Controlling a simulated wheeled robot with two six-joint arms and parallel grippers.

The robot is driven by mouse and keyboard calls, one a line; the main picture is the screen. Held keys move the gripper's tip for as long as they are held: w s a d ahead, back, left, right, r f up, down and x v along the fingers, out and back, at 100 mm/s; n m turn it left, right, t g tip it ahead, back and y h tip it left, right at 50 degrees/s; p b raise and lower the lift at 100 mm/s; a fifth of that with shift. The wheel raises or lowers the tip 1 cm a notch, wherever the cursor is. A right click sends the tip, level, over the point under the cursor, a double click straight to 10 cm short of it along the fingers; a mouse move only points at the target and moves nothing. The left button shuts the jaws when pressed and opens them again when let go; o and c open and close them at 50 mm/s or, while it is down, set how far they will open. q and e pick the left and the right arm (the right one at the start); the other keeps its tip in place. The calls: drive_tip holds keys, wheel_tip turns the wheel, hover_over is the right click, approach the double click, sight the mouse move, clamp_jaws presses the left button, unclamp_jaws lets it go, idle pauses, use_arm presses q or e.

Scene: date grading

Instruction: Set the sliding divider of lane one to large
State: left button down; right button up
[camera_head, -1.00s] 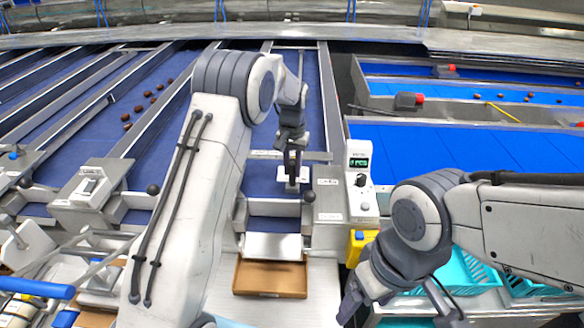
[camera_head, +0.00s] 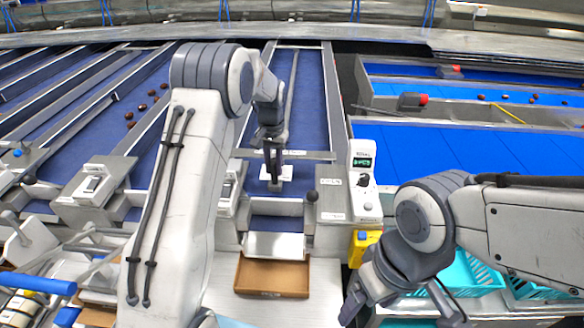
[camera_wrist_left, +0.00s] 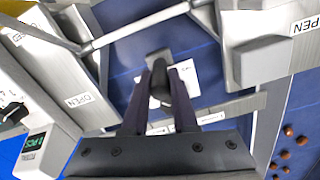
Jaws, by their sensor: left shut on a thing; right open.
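The divider's white slider plate (camera_head: 287,171) lies over the blue belt of the lane in front of me, by a metal crossbar (camera_head: 310,155). It also shows in the left wrist view (camera_wrist_left: 187,77), with a dark upright knob (camera_wrist_left: 160,84) by it. My left gripper (camera_head: 273,180) reaches down at the plate, left of the lane's middle. In the left wrist view its fingers (camera_wrist_left: 159,92) are shut around the knob. The crossbar's labels are too small to read. My right gripper (camera_head: 395,312) is open and empty at the lower right, away from the lane.
A control box (camera_head: 362,163) with a green display stands right of the lane. A black ball-ended lever (camera_head: 311,197) stands near the lane's lower right. A brown tray (camera_head: 272,276) sits below the lane. Several dates (camera_head: 130,115) lie on the belt further left.

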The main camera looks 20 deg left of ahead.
use_arm(q)
drive_tip(key=a, duration=0.4)
drive_tip(key=s+a, duration=0.1)
drive_tip(key=shift+a, duration=0.4)
drive_tip(key=c, duration=0.7)
unclamp_jaws()
wheel_tip(320, 180, up, 11)
drive_tip(key=b, duration=0.2)
drive_tip(key=shift+f, duration=0.2)
drive_tip(key=shift+d, duration=0.1)
